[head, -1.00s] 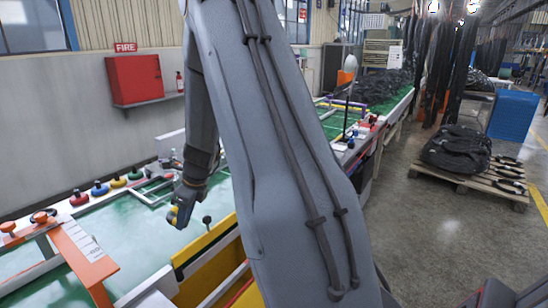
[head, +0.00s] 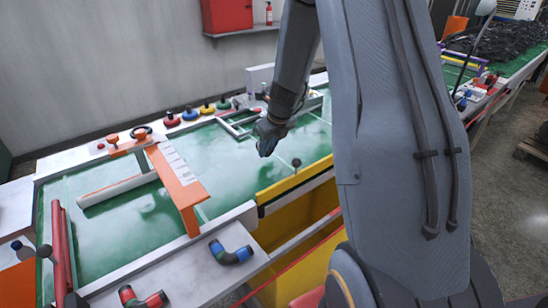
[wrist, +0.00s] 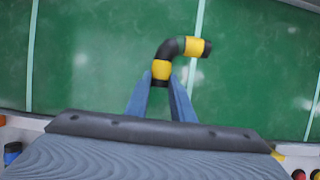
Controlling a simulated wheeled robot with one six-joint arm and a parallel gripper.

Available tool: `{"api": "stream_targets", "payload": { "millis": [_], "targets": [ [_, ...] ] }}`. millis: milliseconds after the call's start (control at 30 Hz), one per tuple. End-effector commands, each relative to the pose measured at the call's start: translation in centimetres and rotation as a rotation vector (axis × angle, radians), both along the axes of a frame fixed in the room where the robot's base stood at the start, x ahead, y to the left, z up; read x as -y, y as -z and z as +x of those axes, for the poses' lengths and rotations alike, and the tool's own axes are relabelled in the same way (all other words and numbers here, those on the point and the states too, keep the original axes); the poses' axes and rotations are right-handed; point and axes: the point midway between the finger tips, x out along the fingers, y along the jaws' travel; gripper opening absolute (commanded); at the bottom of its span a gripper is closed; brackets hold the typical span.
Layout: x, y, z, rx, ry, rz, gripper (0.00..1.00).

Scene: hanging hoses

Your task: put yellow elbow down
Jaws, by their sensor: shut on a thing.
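The yellow elbow (wrist: 194,46) is a black bent pipe with yellow bands at its two ends. In the wrist view, my gripper (wrist: 161,82) is shut on its near leg; the other leg bends off to the right. Behind it is the green tabletop (wrist: 105,70). In the head view, my gripper (head: 268,140) is over the green table (head: 215,165), and the elbow is not clearly visible there. I cannot tell how high it is above the surface.
A blue-banded elbow (head: 231,254) and a red-banded elbow (head: 140,298) lie on the white front ledge. An orange bracket (head: 178,190) stands on the table's left part. Coloured knobs (head: 189,114) line the back edge. A yellow bin (head: 285,230) is at the front. Green surface around my gripper is free.

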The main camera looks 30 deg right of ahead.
Motion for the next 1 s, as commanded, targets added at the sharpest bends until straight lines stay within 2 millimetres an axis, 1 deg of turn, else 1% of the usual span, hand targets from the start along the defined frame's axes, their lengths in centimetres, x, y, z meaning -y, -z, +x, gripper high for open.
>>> {"api": "stream_targets", "payload": {
  "millis": [33,167,300,400,833,867,933,1000],
  "targets": [
    [0.1,0.7,0.0,-0.001,0.002,0.001,0.00],
    [0.1,1.7,0.0,0.000,0.002,0.001,0.00],
    [0.2,3.7,0.0,-0.001,0.004,0.000,0.00],
    [0.2,4.8,0.0,-0.001,0.004,0.001,0.00],
    [0.2,5.3,0.0,0.000,0.003,0.000,0.00],
    [0.2,5.2,0.0,0.000,0.002,0.000,0.26],
    [0.2,5.2,-0.1,0.000,0.002,0.000,0.38],
    [0.2,5.2,-0.1,0.000,0.002,0.000,0.40]
  ]
}}
